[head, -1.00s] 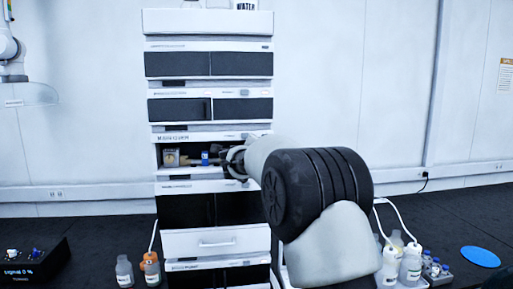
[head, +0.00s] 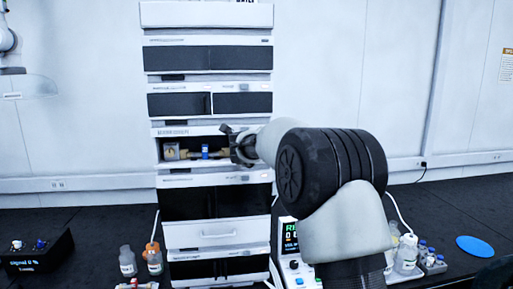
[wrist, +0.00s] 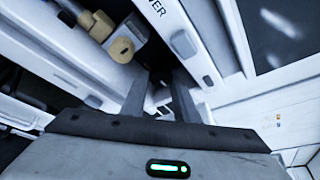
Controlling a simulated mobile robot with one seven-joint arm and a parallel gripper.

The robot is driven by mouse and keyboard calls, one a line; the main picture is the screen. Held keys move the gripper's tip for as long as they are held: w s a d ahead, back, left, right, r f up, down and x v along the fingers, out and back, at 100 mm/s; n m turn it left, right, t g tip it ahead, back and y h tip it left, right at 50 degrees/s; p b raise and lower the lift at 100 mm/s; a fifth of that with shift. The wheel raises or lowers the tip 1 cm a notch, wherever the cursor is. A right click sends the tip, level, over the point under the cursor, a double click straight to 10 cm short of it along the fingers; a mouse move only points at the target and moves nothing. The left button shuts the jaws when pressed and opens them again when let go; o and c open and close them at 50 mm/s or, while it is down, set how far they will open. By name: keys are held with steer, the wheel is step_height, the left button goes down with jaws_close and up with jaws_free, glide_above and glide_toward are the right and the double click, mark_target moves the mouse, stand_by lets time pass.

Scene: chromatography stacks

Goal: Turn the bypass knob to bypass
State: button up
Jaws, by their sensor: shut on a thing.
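My gripper (head: 236,145) is at the right end of the open bay in the instrument stack (head: 208,15). In the wrist view my gripper (wrist: 160,95) has its two fingers a little apart, closed on a small dark part between two pale module fronts. The part is mostly hidden, and I cannot tell whether it is the bypass knob. No bypass label or knob pointer is readable. In the wrist view, tan round parts (wrist: 97,27) lie to the left of the fingers, clear of them.
A blue vial (head: 205,151) and a small pale box (head: 170,151) stand in the bay, left of my gripper. Bottles (head: 127,262) stand by the stack's foot. A black signal box (head: 38,264) is at left, a blue disc (head: 475,246) at right.

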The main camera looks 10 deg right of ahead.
steer(key=o, duration=0.8)
steer(key=shift+s, duration=0.1)
steer(key=b+v, duration=0.2)
steer(key=v, duration=1.5)
steer(key=shift+s+a, duration=0.1)
steer(key=shift+s, duration=0.05)
